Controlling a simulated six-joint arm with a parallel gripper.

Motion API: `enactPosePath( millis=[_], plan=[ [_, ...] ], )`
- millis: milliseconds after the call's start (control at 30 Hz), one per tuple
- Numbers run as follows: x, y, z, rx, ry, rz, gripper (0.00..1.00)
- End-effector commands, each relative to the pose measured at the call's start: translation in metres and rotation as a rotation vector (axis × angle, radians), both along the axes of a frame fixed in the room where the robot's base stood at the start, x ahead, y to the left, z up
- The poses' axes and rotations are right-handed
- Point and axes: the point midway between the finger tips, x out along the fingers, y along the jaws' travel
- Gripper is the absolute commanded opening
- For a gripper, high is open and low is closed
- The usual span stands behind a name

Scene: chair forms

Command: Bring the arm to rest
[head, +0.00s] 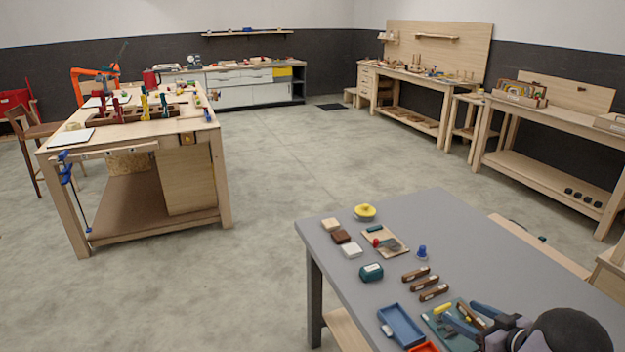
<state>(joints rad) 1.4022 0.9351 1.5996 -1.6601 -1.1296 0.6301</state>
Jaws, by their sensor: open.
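My gripper (459,311) shows at the lower right of the head view, with two blue fingers spread apart. It is over the front part of the grey table (440,220), above or close to a green mat (434,327). Nothing is clearly seen held between the fingers. A yellow-handled item and a brown item show near the fingers; whether they touch the fingers I cannot tell. My dark arm comes in from the bottom right corner and hides that part of the table.
On the grey table are a blue tray (401,325), an orange tray (424,347), several wooden bars (426,284), a teal box (371,272), a blue knob (422,252), a small board (385,241), blocks (340,236) and a yellow round item (365,211). The table's far right is clear.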

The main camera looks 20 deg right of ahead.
Motion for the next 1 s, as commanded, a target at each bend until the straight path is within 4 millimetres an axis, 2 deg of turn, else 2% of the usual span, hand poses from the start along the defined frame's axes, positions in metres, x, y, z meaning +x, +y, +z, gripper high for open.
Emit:
enactPosePath(
  millis=[167, 267, 300, 400, 467, 500, 567, 667, 700, 800, 900, 1000],
  plan=[
    [0.063, 0.011, 0.025, -0.095, 0.061, -0.071, 0.66],
    [0.099, 0.029, 0.040, -0.147, 0.121, -0.132, 0.66],
    [0.112, 0.041, 0.045, -0.164, 0.152, -0.156, 0.66],
    [0.132, 0.077, 0.055, -0.187, 0.238, -0.213, 0.66],
    [0.136, 0.103, 0.058, -0.190, 0.297, -0.238, 0.66],
    [0.137, 0.123, 0.058, -0.189, 0.342, -0.251, 0.66],
    [0.133, 0.156, 0.057, -0.180, 0.410, -0.263, 0.66],
    [0.113, 0.216, 0.053, -0.153, 0.540, -0.265, 0.66],
    [0.101, 0.241, 0.049, -0.138, 0.596, -0.257, 0.66],
    [0.066, 0.299, 0.041, -0.101, 0.730, -0.225, 0.66],
    [0.027, 0.351, 0.035, -0.064, 0.855, -0.177, 0.66],
    [-0.011, 0.393, 0.030, -0.031, 0.963, -0.123, 0.66]
  ],
)
